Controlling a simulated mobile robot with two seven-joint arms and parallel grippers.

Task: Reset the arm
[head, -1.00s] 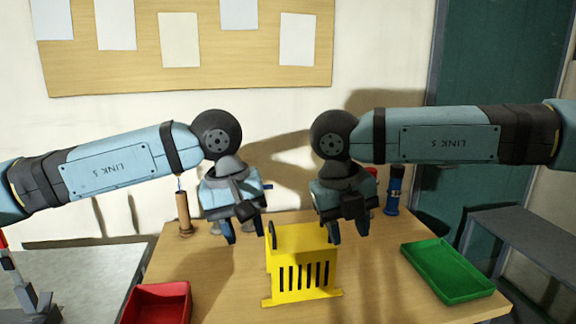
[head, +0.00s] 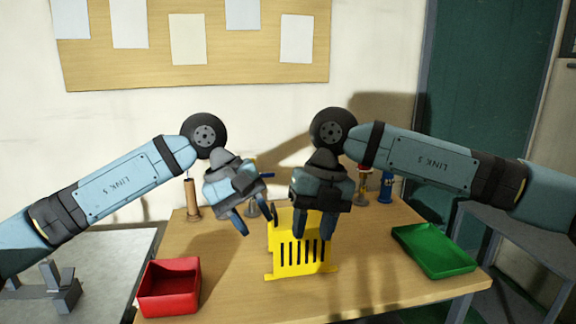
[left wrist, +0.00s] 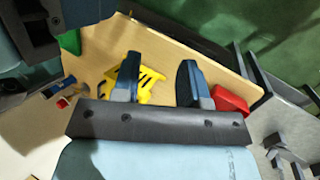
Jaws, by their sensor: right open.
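My left gripper (head: 246,215) hangs open and empty above the table, left of the yellow slotted rack (head: 300,255).
On the wooden table (head: 225,290) are a red bin (head: 170,287) at front left and a green tray (head: 434,250) at right. A brown cylinder (head: 192,200) and a blue bottle (head: 386,187) stand at the back. A grey side table (head: 110,270) is at left.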

